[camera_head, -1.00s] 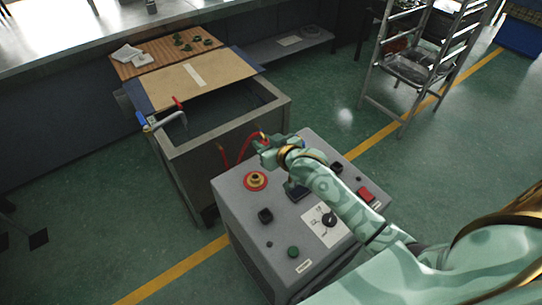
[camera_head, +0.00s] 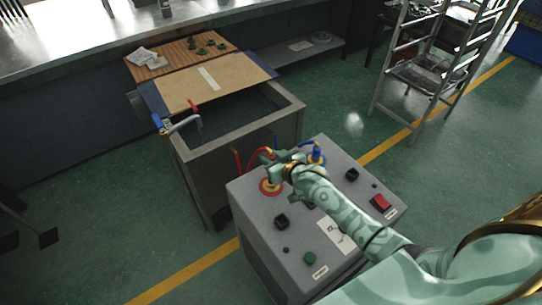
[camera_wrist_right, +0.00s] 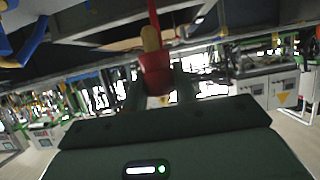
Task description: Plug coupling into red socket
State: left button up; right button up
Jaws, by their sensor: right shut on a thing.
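The red socket (camera_head: 270,187) is a red ring on the top of the grey machine (camera_head: 245,210), near its back left corner in the head view. My right gripper (camera_head: 274,164) is just above it and partly covers it. The gripper is shut on the coupling, which shows in the wrist view as a red body with a brass-coloured end (camera_wrist_right: 155,70). A red hose (camera_head: 252,158) loops from the gripper toward the tank. I cannot tell whether the coupling touches the socket. My left gripper is out of view.
A blue fitting with a blue hose (camera_head: 317,155) stands right of the gripper. The machine top also carries black knobs, a green button (camera_head: 309,258) and a red switch (camera_head: 381,203). An open metal tank (camera_head: 212,155) with a blue-handled valve stands behind.

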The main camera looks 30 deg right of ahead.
notch_tip(320, 180, down, 5)
jog(key=b, duration=0.3)
jog(key=shift+f, duration=0.1)
jog(key=shift+p, duration=0.55)
dwell(1.5)
jog(key=shift+f+b, duration=1)
jog(key=shift+f, duration=0.45)
jog(key=o, duration=1.1)
jog(key=p+v, duration=0.5)
jog(key=v, duration=1.1)
jog(key=shift+s+p, duration=0.15)
jog(key=shift+p, duration=0.2)
